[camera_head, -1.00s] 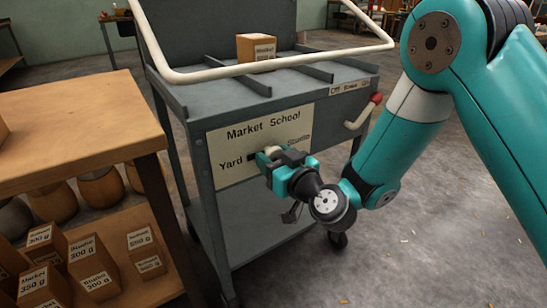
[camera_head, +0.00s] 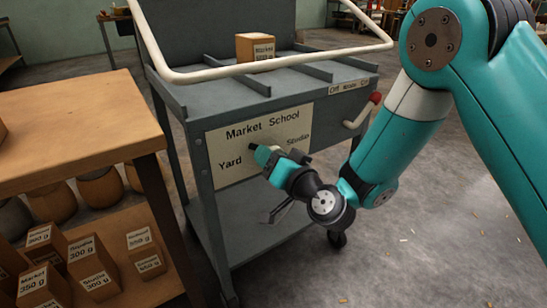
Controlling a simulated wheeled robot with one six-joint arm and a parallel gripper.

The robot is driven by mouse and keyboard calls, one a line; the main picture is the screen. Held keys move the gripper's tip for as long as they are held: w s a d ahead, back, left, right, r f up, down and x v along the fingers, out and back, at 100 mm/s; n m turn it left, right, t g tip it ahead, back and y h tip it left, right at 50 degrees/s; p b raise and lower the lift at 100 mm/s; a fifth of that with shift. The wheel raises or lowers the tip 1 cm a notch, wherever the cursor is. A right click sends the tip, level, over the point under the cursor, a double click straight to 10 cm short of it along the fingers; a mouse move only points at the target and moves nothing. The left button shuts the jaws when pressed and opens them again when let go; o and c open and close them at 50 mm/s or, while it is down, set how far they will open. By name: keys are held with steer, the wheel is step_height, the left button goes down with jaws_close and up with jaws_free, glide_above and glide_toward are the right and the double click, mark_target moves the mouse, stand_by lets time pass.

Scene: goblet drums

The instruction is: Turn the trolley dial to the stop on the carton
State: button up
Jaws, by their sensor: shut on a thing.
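The trolley (camera_head: 205,215) carries a pale front panel with the stops Market at upper left, School at upper right, Yard at left and Studio at right. My gripper (camera_head: 264,156) is shut on the dial at the panel's middle and hides most of it. A dark tip of the dial (camera_head: 251,147) shows at the upper left of my gripper, between Yard and Market. The carton (camera_head: 256,47) stands on the trolley's top tray; its label reads Market, with a smaller line below that is hard to read.
A red-tipped lever (camera_head: 375,98) juts from the trolley's right side beside a small label strip. A pale push rail (camera_head: 290,62) runs over the tray. A wooden table (camera_head: 80,120) with several labelled cartons on its lower shelf stands close at left.

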steer(key=m, duration=0.5)
steer(key=shift+w+d+r, duration=0.1)
steer(key=shift+r, duration=0.05)
stand_by(0.3)
steer(key=o, duration=0.8)
steer(key=shift+d, duration=0.1)
steer(key=shift+o, duration=0.5)
